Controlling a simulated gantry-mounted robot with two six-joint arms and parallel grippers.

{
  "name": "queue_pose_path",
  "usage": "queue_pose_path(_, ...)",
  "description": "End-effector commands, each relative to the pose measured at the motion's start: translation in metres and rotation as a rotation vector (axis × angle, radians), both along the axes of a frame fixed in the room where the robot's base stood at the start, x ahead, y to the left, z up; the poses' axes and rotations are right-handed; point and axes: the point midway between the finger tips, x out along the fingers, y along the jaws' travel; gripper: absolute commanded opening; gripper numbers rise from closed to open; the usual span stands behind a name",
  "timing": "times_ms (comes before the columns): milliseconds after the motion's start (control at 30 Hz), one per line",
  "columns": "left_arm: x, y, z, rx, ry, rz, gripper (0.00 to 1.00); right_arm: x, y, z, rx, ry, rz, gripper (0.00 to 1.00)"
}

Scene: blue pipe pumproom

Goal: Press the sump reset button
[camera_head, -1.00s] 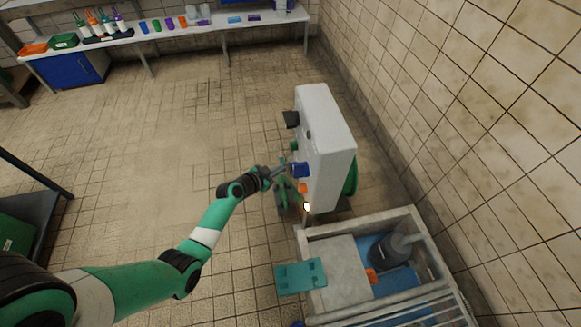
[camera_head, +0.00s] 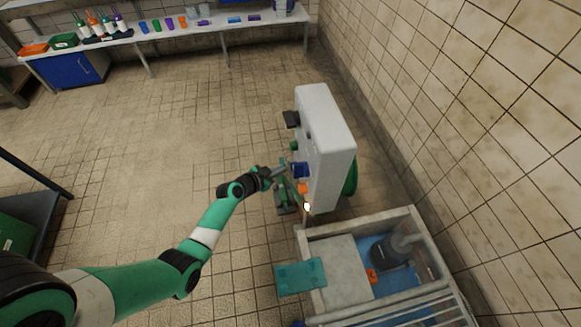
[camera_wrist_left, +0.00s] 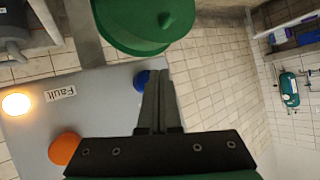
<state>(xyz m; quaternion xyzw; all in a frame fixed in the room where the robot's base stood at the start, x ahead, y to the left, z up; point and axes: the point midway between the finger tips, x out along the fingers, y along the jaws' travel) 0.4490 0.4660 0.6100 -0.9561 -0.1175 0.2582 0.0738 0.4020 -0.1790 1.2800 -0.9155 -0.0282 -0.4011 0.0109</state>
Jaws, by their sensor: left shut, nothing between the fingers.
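The pale control cabinet (camera_head: 325,125) stands by the wall, its face turned toward my left arm. On that face a blue control (camera_head: 300,169) sits above an orange one (camera_head: 303,188) and a lit lamp (camera_head: 307,206). My left gripper (camera_head: 284,168) is shut and empty, close in front of the blue control. In the left wrist view, a blue button (camera_wrist_left: 141,79) shows beside the fingertips (camera_wrist_left: 155,73), partly hidden by them; contact cannot be told. No reset label is readable. My right gripper is not in view.
A sump basin (camera_head: 318,232) with a dark pump (camera_head: 385,252) lies in front of the cabinet. A large green round part (camera_wrist_left: 145,22) is near the fingers in the wrist view.

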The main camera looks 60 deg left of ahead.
Motion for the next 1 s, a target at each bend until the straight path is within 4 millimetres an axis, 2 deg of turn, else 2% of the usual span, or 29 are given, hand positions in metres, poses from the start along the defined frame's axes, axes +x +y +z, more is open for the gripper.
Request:
queue_pose_path(267,0.008,-0.003,0.000,0.000,0.000,-0.001,0.00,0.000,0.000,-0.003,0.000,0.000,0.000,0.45)
queue_pose_path(1000,0.012,-0.004,0.000,0.001,0.000,0.000,0.00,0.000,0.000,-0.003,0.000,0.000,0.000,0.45)
